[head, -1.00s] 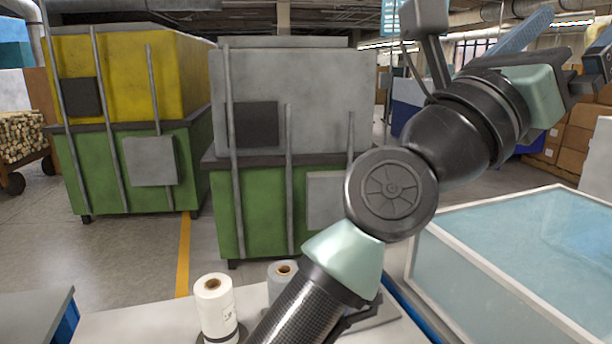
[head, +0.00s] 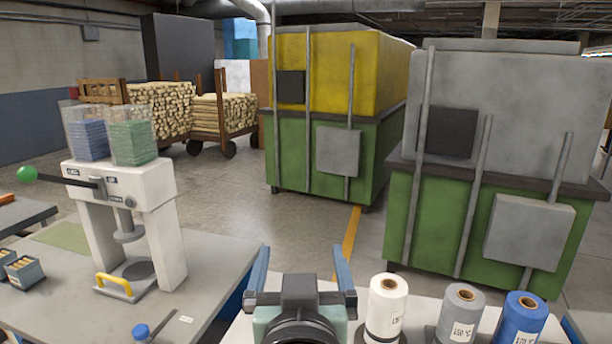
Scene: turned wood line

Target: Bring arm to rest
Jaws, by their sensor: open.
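My gripper (head: 306,258) shows at the bottom middle of the head view, just left of the spools. Its two blue fingers stand well apart with nothing between them, so it is open and empty. The rest of my arm is mostly out of the frame below. The gripper appears over the gap and front table area; I cannot tell its exact height.
A white spool (head: 386,310), a grey spool (head: 461,312) and a blue spool (head: 520,322) stand right of my gripper. A white press (head: 160,208) with a green-knobbed lever stands on the grey table (head: 215,268) at left. Large green-based machines (head: 445,232) stand behind.

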